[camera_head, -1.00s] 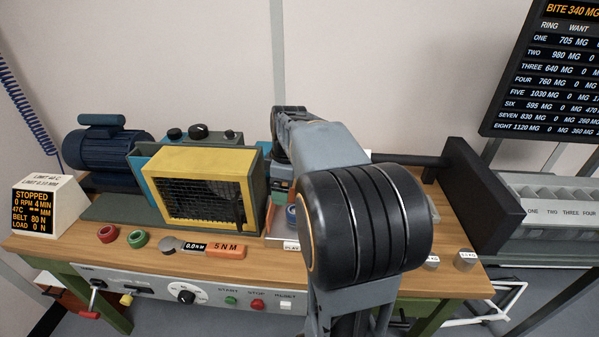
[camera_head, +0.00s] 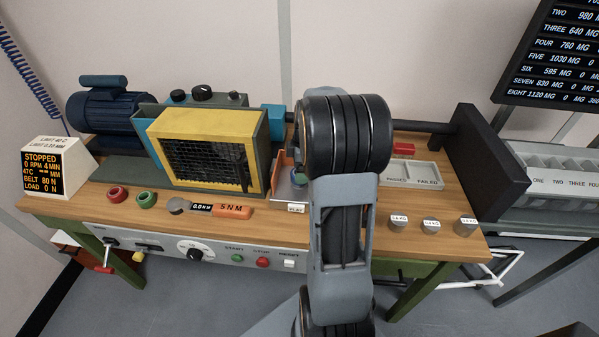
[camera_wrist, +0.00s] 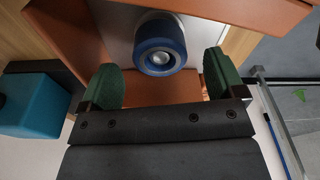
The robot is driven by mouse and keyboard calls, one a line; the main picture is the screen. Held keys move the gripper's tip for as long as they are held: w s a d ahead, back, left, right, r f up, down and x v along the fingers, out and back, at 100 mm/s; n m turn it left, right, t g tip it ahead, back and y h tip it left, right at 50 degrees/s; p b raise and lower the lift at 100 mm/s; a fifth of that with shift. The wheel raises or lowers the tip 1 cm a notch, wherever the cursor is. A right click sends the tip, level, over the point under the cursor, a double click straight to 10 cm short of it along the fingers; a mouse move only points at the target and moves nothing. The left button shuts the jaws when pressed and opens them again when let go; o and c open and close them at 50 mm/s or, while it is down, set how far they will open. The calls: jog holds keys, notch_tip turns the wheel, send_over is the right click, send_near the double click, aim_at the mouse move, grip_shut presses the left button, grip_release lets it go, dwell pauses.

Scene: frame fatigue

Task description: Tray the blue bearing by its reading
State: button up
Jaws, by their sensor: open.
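The blue bearing (camera_wrist: 160,45) sits on a pale post or seat between orange walls in the wrist view. My arm hides the gripper in the head view. The tray (camera_head: 412,160) has compartments marked PASSED and FAILED. The display (camera_head: 42,173) reads STOPPED, 0 RPM, 4 MIN, 47C, a dashed MM line, BELT 80 N, LOAD 0 N.
A red ring (camera_head: 118,194) and a green ring (camera_head: 147,198) lie at the front left. An orange 5 NM tool (camera_head: 233,211) lies near them. The yellow mesh guard (camera_head: 206,150) stands left of the stand. Several small weights (camera_head: 431,226) stand front right. A teal block (camera_wrist: 35,105) is beside my gripper.

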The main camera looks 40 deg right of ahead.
jog(key=shift+w+a+f, duration=0.1)
jog(key=shift+a+f, duration=0.05)
jog(key=shift+f, duration=1.15)
jog(key=c, duration=1.1)
jog(key=shift+r, duration=0.2)
jog(key=shift+r+p, duration=1.55)
jog(key=shift+r, duration=0.55)
jog(key=shift+r, duration=0.1)
